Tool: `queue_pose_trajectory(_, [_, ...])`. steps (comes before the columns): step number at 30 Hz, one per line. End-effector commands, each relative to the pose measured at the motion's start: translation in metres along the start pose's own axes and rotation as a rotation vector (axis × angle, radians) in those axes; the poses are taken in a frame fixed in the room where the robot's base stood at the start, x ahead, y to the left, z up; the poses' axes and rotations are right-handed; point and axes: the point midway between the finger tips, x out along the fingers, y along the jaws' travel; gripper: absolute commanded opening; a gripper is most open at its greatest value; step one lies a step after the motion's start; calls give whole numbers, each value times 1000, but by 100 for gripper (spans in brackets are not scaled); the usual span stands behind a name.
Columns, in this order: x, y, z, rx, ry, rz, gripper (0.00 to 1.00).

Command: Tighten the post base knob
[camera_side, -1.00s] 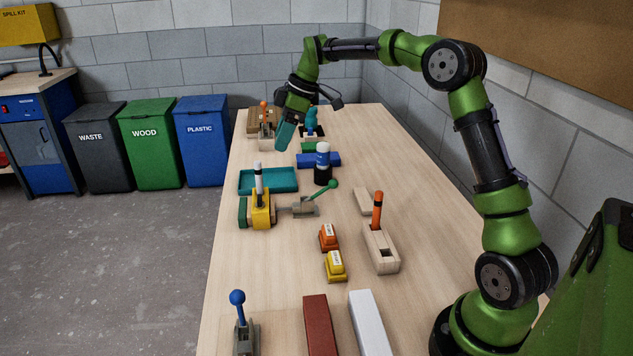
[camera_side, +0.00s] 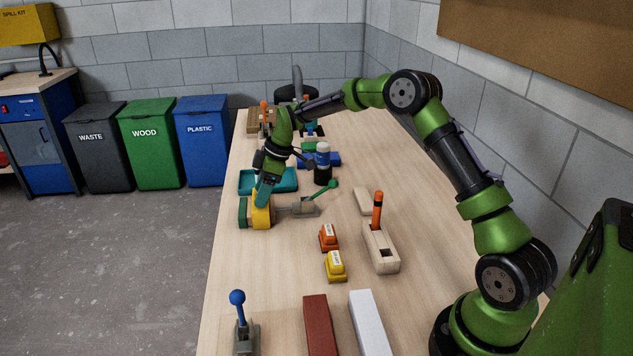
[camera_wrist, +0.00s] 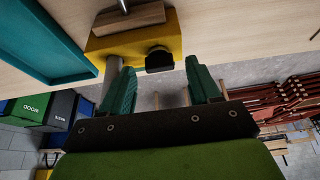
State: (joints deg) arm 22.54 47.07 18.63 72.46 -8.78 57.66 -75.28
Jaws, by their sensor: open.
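In the wrist view, the yellow base (camera_wrist: 108,45) is ahead of my gripper (camera_wrist: 163,80). My teal fingers are apart, with nothing visibly clamped between them. A black piece (camera_wrist: 159,62) projects from the base between the finger lines, and a grey rod (camera_wrist: 112,68) is near the left finger. Contact cannot be told.
A green-handled toggle clamp (camera_side: 307,207) is right of the base. The teal tray (camera_side: 284,180) and a white-and-black bottle (camera_side: 322,165) are behind. Orange (camera_side: 328,238) and yellow (camera_side: 336,267) blocks lie in front right. The bench's left edge is close.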

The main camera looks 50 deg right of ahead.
Motion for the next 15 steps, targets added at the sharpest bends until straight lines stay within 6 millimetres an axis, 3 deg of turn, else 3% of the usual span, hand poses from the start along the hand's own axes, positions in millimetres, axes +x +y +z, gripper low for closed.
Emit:
queue_pose_trajectory(12, [11, 0, 0, 0, 0, 1, 62])
queue_pose_trajectory(15, [10, 0, 0, 0, 0, 1, 49])
